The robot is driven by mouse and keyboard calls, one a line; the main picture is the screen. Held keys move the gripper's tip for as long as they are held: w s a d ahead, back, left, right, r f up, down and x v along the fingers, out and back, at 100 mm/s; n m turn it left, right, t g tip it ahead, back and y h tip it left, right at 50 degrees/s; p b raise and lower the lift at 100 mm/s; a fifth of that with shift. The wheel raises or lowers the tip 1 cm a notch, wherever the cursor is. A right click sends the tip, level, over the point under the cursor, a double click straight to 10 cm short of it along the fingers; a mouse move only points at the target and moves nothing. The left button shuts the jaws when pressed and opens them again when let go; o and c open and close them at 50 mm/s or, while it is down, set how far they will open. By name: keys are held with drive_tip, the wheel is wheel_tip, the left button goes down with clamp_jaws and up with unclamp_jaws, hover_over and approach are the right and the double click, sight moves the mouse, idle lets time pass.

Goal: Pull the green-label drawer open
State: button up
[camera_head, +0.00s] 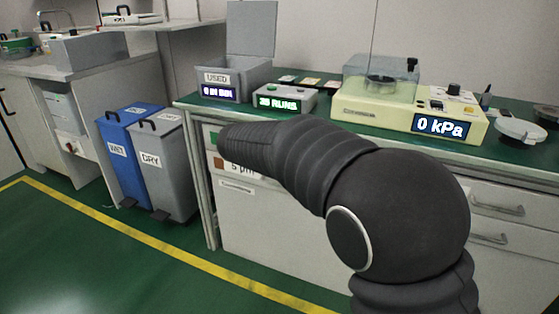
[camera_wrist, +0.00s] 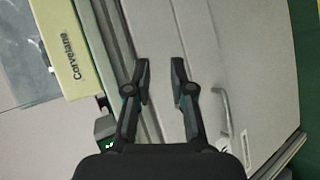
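In the head view, a small green patch (camera_head: 213,138) shows on the upper left of the bench front, just left of my dark arm. The rest of that drawer front, including any handle, is hidden behind the arm. My gripper is hidden in the head view. In the wrist view, my gripper (camera_wrist: 162,74) is open, with nothing between its fingers. Its fingertips are over a pale drawer front, and a grey bar handle (camera_wrist: 224,112) is to the right of the right finger, apart from it. No green label can be made out there.
Below the green patch is a drawer marked brown and "5 µm" (camera_head: 243,170). The bench top holds a "USED" bin (camera_head: 216,78), a run counter (camera_head: 278,105) and a cream machine reading 0 kPa (camera_head: 375,114). Blue (camera_head: 118,165) and grey (camera_head: 172,180) bins stand left. Green floor is clear in front.

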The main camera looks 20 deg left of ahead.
drive_tip(key=s+a+f+n+t, duration=0.1)
drive_tip(key=a+f+n+t, duration=0.1)
drive_tip(key=a, duration=0.7)
drive_tip(key=s+a+f+n+t, duration=0.1)
drive_tip(key=a+f+t, duration=0.2)
drive_tip(key=a, duration=0.7)
drive_tip(key=shift+y, duration=0.3)
drive_tip(key=x, duration=1.4)
clamp_jaws()
